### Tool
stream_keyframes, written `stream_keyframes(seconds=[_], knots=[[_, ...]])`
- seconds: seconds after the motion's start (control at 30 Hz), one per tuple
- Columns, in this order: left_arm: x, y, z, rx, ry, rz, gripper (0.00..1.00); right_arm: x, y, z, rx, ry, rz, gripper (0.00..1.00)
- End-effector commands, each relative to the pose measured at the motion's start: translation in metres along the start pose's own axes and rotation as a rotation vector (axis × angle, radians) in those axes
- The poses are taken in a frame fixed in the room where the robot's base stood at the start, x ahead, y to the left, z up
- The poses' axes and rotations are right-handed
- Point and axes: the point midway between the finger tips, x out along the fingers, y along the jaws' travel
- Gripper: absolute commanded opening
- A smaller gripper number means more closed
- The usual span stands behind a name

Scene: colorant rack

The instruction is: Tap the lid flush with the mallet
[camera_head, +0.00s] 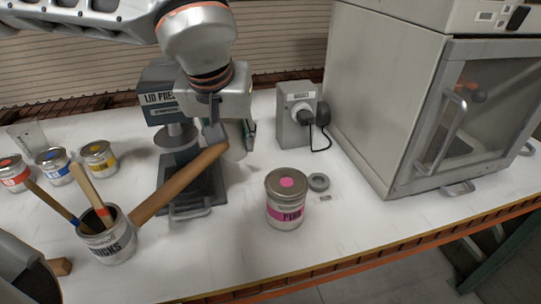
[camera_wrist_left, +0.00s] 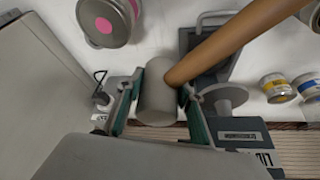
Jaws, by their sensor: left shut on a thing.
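My left gripper (camera_head: 228,132) is shut on the mallet's pale grey head (camera_head: 236,150). In the left wrist view the gripper (camera_wrist_left: 160,104) has a finger on each side of the head (camera_wrist_left: 157,88). The mallet's wooden handle (camera_head: 180,184) slants down to the left, in front of the lid press. The pink-labelled can (camera_head: 286,212) stands upright on the bench, right of and nearer than the mallet. Its lid (camera_head: 287,183), with a pink dot, is on top; I cannot tell whether it sits flush. The lid (camera_wrist_left: 103,20) also shows in the left wrist view. My right gripper is not in view.
The lid press (camera_head: 165,112) stands behind the handle. A pot of sticks (camera_head: 109,244) is at front left, with several small colour cans (camera_head: 98,157) behind it. A socket box (camera_head: 293,120) and a large grey cabinet (camera_head: 385,95) stand right. Front-right bench is clear.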

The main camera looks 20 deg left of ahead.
Motion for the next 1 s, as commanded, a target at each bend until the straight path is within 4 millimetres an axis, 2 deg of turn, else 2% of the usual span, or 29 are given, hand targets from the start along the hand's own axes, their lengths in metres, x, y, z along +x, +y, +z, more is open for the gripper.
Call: stream_keyframes(seconds=[0.03, 0.1, 0.2, 0.33, 0.5, 0.87, 1.0], knots=[[0.009, 0.014, 0.008, 0.027, -0.004, 0.01, 0.11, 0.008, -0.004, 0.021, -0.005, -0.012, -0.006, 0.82], [0.001, 0.032, 0.016, 0.069, -0.009, 0.027, 0.11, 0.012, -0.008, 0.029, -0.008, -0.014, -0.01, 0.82], [-0.016, 0.055, 0.029, 0.131, -0.018, 0.051, 0.11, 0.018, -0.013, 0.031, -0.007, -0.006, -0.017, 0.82], [-0.039, 0.074, 0.042, 0.192, -0.027, 0.076, 0.11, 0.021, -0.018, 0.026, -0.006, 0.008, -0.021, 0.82], [-0.055, 0.083, 0.049, 0.224, -0.03, 0.089, 0.11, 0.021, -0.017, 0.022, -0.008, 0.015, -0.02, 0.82], [-0.056, 0.082, 0.049, 0.224, -0.03, 0.088, 0.11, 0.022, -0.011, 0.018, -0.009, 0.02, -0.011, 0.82], [-0.059, 0.082, 0.049, 0.225, -0.032, 0.086, 0.11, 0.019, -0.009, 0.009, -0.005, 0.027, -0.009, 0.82]])
